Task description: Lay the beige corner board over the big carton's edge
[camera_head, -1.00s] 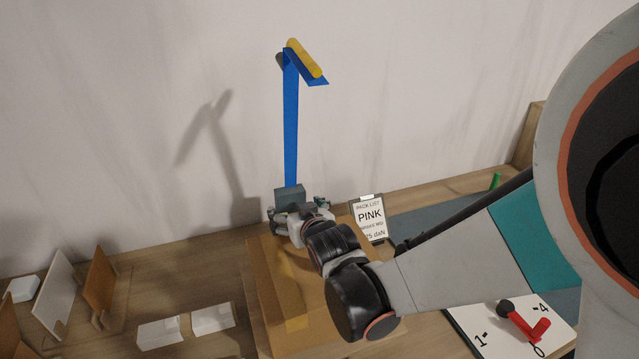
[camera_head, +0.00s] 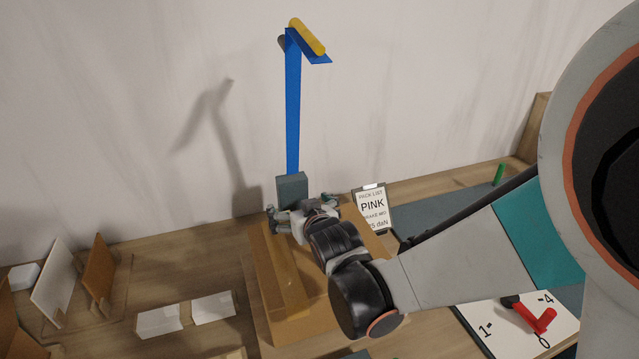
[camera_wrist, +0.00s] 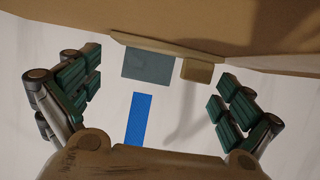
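The big carton (camera_head: 335,310) stands on the table below my arm, its top partly hidden by my wrist. A long brown strip, which looks like the beige corner board (camera_head: 285,280), lies along the carton's left upper side. I cannot tell if it is seated on the edge. My gripper (camera_head: 301,208) is at the carton's far end, in front of the grey block. In the wrist view, the fingers of my gripper (camera_wrist: 160,95) are spread wide with nothing between them. A pale strip and a broad brown surface (camera_wrist: 240,25) cross the top there.
A blue post (camera_head: 292,110) with a yellow-topped head rises from the grey block (camera_head: 292,188) behind my gripper. A pack-list sign (camera_head: 373,208) stands to the right. White blocks (camera_head: 160,321) and upright panels (camera_head: 55,280) are at left. A dial board with a red handle (camera_head: 535,318) is at right.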

